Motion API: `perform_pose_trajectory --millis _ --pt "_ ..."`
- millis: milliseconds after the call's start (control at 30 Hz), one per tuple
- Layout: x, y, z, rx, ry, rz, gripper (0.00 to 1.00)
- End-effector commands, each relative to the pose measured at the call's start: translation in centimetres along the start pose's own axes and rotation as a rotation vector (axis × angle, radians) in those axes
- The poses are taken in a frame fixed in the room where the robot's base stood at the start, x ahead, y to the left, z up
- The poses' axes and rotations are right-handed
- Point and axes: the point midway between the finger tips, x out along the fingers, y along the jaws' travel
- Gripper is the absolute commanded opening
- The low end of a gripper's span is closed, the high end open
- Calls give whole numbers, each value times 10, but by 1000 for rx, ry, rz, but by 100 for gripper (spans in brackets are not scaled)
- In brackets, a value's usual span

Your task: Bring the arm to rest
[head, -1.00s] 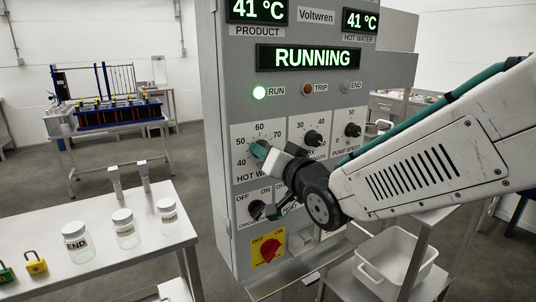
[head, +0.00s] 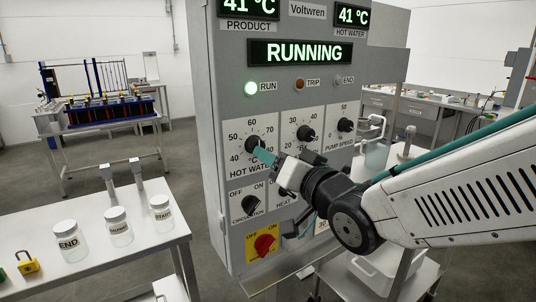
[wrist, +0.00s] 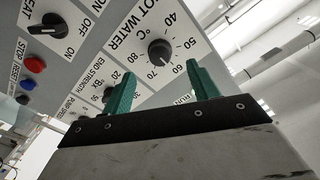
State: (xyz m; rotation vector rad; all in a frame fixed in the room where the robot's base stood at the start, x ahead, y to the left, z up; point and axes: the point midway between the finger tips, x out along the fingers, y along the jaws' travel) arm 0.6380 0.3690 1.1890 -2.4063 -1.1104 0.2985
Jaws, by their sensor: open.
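My gripper (head: 264,156) is at the end of my arm, in front of the grey control panel (head: 215,160). Its teal fingers are spread with nothing between them, as the wrist view (wrist: 162,88) shows. The fingertips are just to the lower right of the black hot water knob (head: 252,143) in the head view. In the wrist view that knob (wrist: 160,52) shows beyond the fingers, apparently clear of them. My forearm reaches in from the right and hides part of the panel's lower right.
A red switch (head: 264,244) and a circulation knob (head: 250,203) are below. A table (head: 150,253) with jars stands left. A white bin (head: 380,268) sits on a cart under my arm.

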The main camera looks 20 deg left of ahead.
Motion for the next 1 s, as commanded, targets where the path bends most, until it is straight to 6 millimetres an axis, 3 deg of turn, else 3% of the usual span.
perform_pose_trajectory --millis 133,467,567,667,733,867,1000 --pt "-9 0 0 0 0 1 60" --pt "-9 2 2 -15 -7 6 60" --pt "-10 13 16 -55 -75 59 60" --pt "-20 38 46 -114 -227 168 60" --pt "-38 57 64 -161 -356 259 60" --pt "-94 100 76 -216 -591 440 60" --pt "-175 136 74 -214 -834 619 60"
